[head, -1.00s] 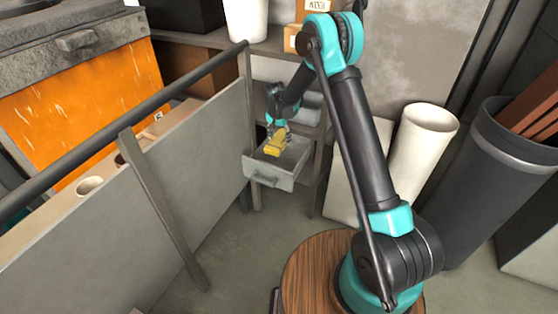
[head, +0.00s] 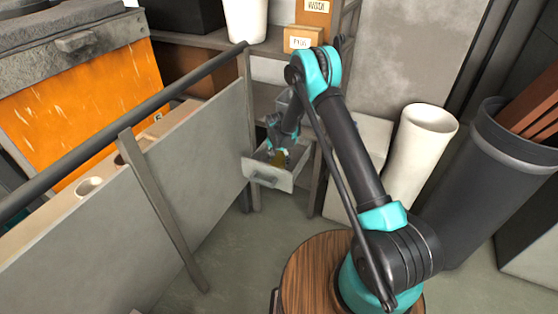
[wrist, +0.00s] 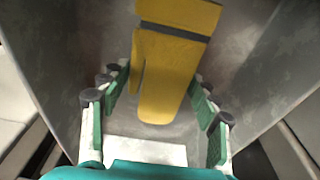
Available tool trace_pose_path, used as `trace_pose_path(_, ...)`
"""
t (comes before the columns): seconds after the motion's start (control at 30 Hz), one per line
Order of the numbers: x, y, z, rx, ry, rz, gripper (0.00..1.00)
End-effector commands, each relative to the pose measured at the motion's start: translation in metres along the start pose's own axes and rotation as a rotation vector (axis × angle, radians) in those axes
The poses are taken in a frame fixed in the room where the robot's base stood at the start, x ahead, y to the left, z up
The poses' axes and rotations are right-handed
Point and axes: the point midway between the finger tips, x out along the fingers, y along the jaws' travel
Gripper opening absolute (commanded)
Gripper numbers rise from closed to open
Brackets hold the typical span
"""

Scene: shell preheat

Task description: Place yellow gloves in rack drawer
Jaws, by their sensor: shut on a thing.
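The yellow gloves (wrist: 170,75) lie between my gripper's green-padded fingers (wrist: 160,82) in the wrist view. A dark band crosses the gloves near the cuff. My gripper is shut on them. In the head view the gloves (head: 279,160) show as a small yellow patch inside the open grey rack drawer (head: 268,179), with my gripper (head: 280,154) down in the drawer. The drawer's grey inner surface (wrist: 245,50) surrounds the gloves in the wrist view. Whether the gloves touch the drawer floor I cannot tell.
A grey panel with a dark rail (head: 130,120) stands left of the drawer. Shelves with cardboard boxes (head: 303,39) and a white container (head: 246,20) are behind. A white cylinder (head: 423,150) and a dark bin (head: 490,180) stand to the right.

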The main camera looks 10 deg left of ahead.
Motion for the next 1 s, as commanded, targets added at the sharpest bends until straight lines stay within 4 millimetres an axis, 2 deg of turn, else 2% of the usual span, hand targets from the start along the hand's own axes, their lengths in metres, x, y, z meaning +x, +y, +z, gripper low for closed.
trace_pose_path(0.23,0.003,0.0,0.0,0.0,0.0,0.0,0.27)
trace_pose_path(0.27,0.002,0.0,0.0,0.0,0.0,0.0,0.65)
trace_pose_path(0.4,0.002,0.0,0.0,0.0,0.0,0.0,0.82)
trace_pose_path(0.77,0.0,0.0,0.0,0.0,0.0,0.0,0.82)
trace_pose_path(0.87,-0.008,0.0,0.0,0.0,0.0,0.0,0.82)
trace_pose_path(1.0,-0.03,0.0,0.0,0.0,0.0,0.0,0.82)
